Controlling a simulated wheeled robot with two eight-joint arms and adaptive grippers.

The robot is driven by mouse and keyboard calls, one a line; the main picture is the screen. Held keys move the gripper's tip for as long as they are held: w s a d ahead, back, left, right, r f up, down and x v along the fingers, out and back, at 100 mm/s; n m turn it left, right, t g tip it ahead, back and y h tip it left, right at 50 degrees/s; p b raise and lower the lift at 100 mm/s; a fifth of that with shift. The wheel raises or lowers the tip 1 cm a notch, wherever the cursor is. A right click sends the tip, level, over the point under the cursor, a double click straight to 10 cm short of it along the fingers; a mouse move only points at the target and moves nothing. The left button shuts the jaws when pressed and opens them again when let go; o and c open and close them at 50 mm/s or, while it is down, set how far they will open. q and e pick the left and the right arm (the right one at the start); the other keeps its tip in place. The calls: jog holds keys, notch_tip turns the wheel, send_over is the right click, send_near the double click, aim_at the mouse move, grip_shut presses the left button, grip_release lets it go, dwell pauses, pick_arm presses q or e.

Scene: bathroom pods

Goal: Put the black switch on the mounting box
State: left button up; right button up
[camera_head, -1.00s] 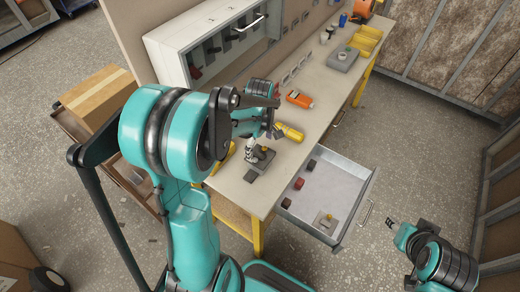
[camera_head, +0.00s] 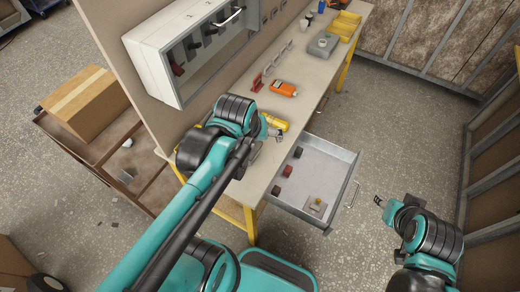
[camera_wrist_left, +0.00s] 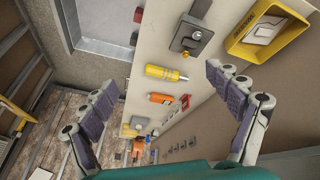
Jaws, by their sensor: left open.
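My left gripper (camera_wrist_left: 158,88) is open and empty in the left wrist view, above the workbench. In the head view, its arm hides much of the bench's near end. A small black block (camera_head: 298,152), perhaps a switch, sits in the open drawer, with a red block (camera_head: 288,171) and a dark block (camera_head: 277,190). My right gripper (camera_head: 380,202) hangs right of the drawer, too small to judge.
The drawer (camera_head: 325,160) juts out from the bench. Another grey box (camera_head: 322,44) is farther along.

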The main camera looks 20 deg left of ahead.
pick_arm(q)
jog(key=s+m, duration=0.1)
jog(key=s+d+m+t, duration=0.1)
jog(key=m, duration=0.1)
jog(key=s+d+m+t, duration=0.1)
jog(key=m, duration=0.1)
jog(key=shift+d+f, duration=0.25)
pick_arm(e)
jog(key=shift+w, duration=0.1)
pick_arm(q)
jog(key=shift+f, duration=0.1)
pick_arm(e)
jog(key=shift+f, duration=0.1)
